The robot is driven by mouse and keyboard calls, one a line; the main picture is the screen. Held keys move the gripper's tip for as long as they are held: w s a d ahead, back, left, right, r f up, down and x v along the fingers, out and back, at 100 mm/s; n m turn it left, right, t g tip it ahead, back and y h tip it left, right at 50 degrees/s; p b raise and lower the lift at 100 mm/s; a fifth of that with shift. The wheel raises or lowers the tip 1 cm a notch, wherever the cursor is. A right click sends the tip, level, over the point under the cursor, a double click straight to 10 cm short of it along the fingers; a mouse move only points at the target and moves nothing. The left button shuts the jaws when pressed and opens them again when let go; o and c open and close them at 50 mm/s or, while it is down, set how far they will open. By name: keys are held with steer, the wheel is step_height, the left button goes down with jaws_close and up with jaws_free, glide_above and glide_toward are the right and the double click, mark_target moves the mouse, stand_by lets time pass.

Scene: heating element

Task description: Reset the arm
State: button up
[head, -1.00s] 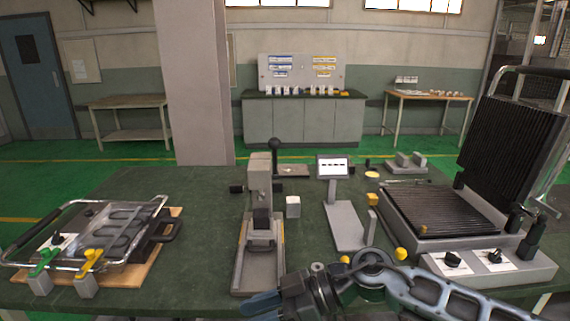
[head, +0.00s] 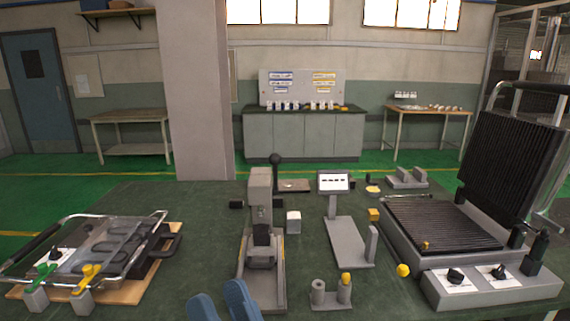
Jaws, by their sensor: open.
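My gripper (head: 222,302) shows at the bottom edge of the head view. Only its two blue fingers are visible, a little apart and with nothing seen between them. The rest of my arm is out of the picture. The fingers are in front of the grey press (head: 262,232) with its black-knobbed lever, over the near part of the dark green table.
An open ribbed grill (head: 445,222) stands at the right. A clear-lidded device (head: 105,242) sits on a wooden board at the left. A small screen (head: 334,182), a grey stand (head: 348,242) and a two-post holder (head: 331,294) stand between.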

steer(key=s+d+f+g+h, duration=0.2)
steer(key=s+d+f+h, duration=0.3)
steer(key=s+d, duration=0.4)
steer(key=s+d+f+g+h, duration=0.2)
steer(key=s+d+f+h, duration=0.3)
steer(key=s+d, duration=0.4)
steer(key=s+d+f+m+g+h, duration=0.1)
steer(key=s+d+f+g+h, duration=0.2)
steer(key=s+d, duration=0.6)
step_height(320, 180, down, 3)
steer(key=shift+d+h, duration=0.2)
steer(key=shift+h, duration=1)
